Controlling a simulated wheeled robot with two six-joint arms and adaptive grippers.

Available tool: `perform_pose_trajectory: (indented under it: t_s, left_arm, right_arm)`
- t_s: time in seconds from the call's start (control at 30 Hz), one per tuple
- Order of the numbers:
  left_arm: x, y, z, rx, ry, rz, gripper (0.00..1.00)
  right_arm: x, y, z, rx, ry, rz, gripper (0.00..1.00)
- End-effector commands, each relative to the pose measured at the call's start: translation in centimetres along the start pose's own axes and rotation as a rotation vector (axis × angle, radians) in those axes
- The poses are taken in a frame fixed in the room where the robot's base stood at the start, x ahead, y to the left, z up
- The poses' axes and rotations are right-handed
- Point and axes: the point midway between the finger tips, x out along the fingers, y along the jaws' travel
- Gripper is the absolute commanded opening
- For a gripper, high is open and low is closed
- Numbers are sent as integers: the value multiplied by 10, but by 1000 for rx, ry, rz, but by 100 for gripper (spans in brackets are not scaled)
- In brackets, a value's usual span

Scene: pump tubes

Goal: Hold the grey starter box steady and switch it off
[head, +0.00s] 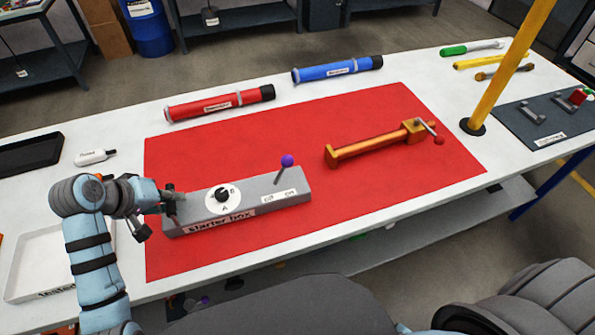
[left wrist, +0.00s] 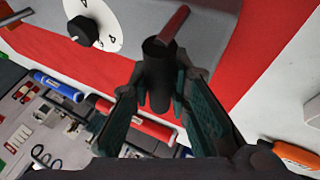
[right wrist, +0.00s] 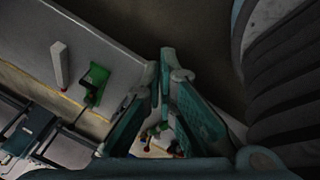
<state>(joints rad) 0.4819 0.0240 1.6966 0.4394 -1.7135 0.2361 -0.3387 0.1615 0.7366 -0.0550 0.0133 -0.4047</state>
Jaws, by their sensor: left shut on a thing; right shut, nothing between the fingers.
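The grey starter box (head: 240,204) lies at the left front of the red mat (head: 330,205). It carries a white dial with a black knob (head: 221,195) and a lever with a purple ball (head: 287,160). The lever leans right, above two small labels too small to read surely. My left gripper (head: 174,204) is at the box's left end. The left wrist view shows it shut on a dark upright grip (left wrist: 158,75), beside the dial. My right gripper (right wrist: 165,62) is shut and empty, away from the box; it does not show clearly in the head view.
Red (head: 219,103) and blue (head: 337,69) tubes lie behind the mat. A yellow post (head: 510,70) stands at the right. A white tray (head: 20,291) and black tray (head: 30,154) are at the left.

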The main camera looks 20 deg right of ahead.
Motion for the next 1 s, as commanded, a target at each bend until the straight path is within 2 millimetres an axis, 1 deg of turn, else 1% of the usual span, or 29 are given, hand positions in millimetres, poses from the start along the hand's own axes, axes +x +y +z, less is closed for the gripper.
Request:
perform_pose_trajectory:
  t_s: [0.03,0.07,0.1,0.17,0.2,0.27,0.3,0.37,0.4,0.43,0.47,0.5,0.53,0.6,0.7,0.8,1.0]
  left_arm:
    - [0,0,0,1,1,0,0]
    - [0,0,0,1,1,0,0]
    - [0,0,0,1,1,0,0]
    - [0,0,0,1,1,0,0]
    - [0,0,0,1,1,0,0]
    - [0,0,0,1,1,0,0]
    - [0,0,0,1,1,1,0]
    - [0,0,0,1,1,1,0]
    - [0,0,0,1,1,1,0]
    - [0,0,0,1,1,1,0]
    - [0,0,0,1,1,1,0]
    - [0,0,0,1,1,1,0]
    - [0,0,0,1,1,1,0]
    - [0,0,0,1,1,1,0]
    - [0,0,0,1,1,1,0]
    - [0,0,0,0,1,0,0]
    - [0,0,0,0,1,0,0]
  right_arm:
    - [-4,31,-18,-188,92,73,0]
    - [-9,50,-33,-338,157,132,0]
    - [-19,76,-56,-552,242,228,0]
    - [-42,108,-92,-888,357,400,0]
    - [-63,124,-117,-1111,423,534,0]
    - [-98,139,-152,-1431,502,764,0]
    - [-125,144,-172,-1629,542,935,0]
    - [-166,143,-197,-1887,580,1216,0]
    - [-194,139,-209,-2025,591,1414,0]
    - [-213,135,-216,-2105,590,1562,0]
    - [-231,131,-224,-2157,586,1704,0]
    - [-247,128,-242,-2142,572,1841,0]
    - [-251,130,-259,-2076,570,1864,0]
    - [-252,137,-290,-1926,593,1829,0]
    - [-254,144,-316,-1792,625,1793,0]
    - [-254,146,-324,-1742,639,1777,0]
    - [-254,146,-324,-1740,640,1773,0]
